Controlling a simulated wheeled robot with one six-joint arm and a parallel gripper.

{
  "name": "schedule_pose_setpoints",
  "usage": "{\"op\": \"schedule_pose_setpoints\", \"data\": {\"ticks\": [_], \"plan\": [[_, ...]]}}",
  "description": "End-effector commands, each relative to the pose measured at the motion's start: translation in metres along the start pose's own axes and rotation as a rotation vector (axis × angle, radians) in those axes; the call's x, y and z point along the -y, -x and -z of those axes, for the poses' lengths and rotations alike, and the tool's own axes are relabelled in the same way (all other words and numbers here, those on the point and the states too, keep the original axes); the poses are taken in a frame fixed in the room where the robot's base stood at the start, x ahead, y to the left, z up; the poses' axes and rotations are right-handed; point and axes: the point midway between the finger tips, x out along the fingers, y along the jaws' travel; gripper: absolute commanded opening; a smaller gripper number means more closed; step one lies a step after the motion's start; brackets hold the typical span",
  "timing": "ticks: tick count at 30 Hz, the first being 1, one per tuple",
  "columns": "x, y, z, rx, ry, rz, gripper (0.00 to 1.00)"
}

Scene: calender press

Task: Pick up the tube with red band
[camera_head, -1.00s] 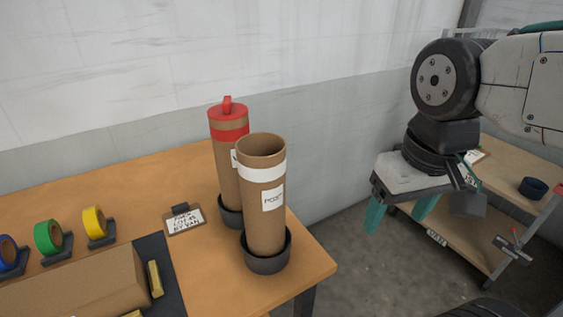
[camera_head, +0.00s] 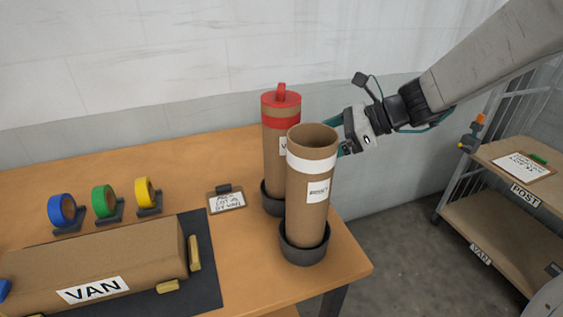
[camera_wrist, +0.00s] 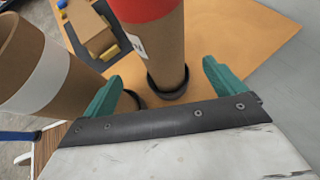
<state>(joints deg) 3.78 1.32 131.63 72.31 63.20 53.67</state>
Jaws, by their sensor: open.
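The tube with red band (camera_head: 278,155) is brown cardboard with a red cap and loop handle. It stands upright in a dark round holder (camera_head: 272,197) on the wooden table, behind the white-banded tube (camera_head: 311,195), which hides part of it. In the wrist view the red-banded tube (camera_wrist: 158,40) rises beyond and between my two teal fingers. My gripper (camera_wrist: 160,88) is open and empty, pointing toward the tube from its right side. In the head view my gripper (camera_head: 342,145) is at upper-tube height, its fingertips partly hidden by the white-banded tube.
The white-banded tube also stands close to my left finger in the wrist view (camera_wrist: 38,65). A clipboard (camera_head: 227,200), tape rolls and a cardboard box (camera_head: 95,262) lie to the left. A shelf cart (camera_head: 515,165) stands right. A wall runs behind the table.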

Motion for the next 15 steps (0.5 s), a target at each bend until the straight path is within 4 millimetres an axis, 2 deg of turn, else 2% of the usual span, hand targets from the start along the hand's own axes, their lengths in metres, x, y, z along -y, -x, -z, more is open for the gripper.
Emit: {"op": "schedule_pose_setpoints", "data": {"ticks": [3,6,15], "plan": [[0.003,0.003,-0.023,0.092,-0.013,0.015,0.95],[0.005,0.0,-0.034,0.133,-0.017,0.021,0.95],[0.003,-0.034,-0.041,0.139,-0.017,0.019,0.95]]}}
